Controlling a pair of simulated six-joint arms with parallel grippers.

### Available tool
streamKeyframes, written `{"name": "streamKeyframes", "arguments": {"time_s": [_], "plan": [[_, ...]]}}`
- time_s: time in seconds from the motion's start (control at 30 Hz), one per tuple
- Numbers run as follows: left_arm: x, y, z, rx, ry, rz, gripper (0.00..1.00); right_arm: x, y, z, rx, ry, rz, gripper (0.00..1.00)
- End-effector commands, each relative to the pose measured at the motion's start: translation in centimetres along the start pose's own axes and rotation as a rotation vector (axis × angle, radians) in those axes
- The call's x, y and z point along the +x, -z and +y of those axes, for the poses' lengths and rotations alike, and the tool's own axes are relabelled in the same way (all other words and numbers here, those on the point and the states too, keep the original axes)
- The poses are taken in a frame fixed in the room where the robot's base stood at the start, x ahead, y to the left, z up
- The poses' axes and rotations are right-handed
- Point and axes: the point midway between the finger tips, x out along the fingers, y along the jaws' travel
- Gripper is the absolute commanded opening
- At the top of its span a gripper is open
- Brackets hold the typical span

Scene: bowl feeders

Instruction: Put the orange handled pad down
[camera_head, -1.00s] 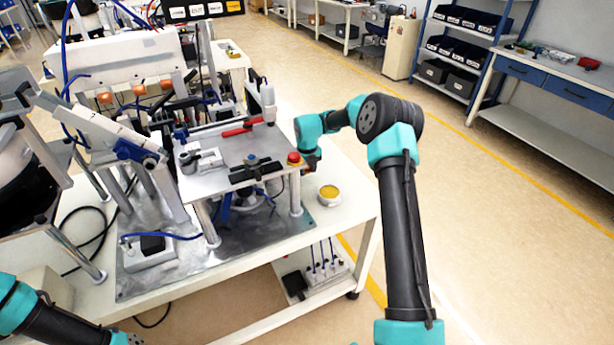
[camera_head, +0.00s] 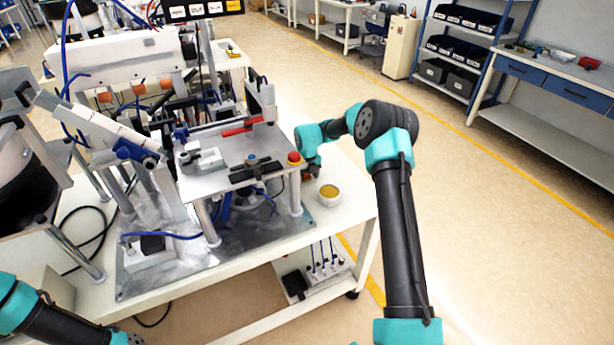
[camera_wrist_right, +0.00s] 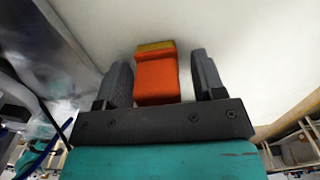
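The orange handled pad (camera_wrist_right: 157,78) shows in the right wrist view as an orange block with a mustard-coloured far end. It sits between the two fingers of my right gripper (camera_wrist_right: 162,80), against a white surface. The fingers stand apart, with a clear gap on the right side of the block and little or none on the left. In the head view my right gripper (camera_head: 308,174) is low at the white table, beside the metal fixture, and the pad is hard to make out there. My left arm shows at the lower left, but its fingers are out of view.
The raised metal fixture plate (camera_head: 225,165) with a red button (camera_head: 294,158) is close on the left. Some table top is bare near the front right.

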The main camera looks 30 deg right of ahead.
Motion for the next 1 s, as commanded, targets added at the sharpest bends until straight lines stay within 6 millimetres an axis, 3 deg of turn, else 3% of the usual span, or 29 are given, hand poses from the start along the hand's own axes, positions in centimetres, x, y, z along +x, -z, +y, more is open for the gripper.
{"name": "streamKeyframes", "arguments": {"time_s": [0.27, 0.47, 1.0], "plan": [[0.0, 0.0, 0.0, 0.0, 0.0, 0.0, 0.63, -0.1, 0.0, 0.0, 0.0, 0.0, 0.0, 0.63], [0.0, 0.0, 0.0, 0.0, 0.0, 0.0, 0.63, -1.6, 0.0, 0.0, 0.0, 0.001, -0.002, 0.63], [0.0, 0.0, 0.0, 0.0, 0.0, 0.0, 0.63, -10.8, 0.0, 0.0, -0.001, 0.0, -0.001, 0.63]]}}
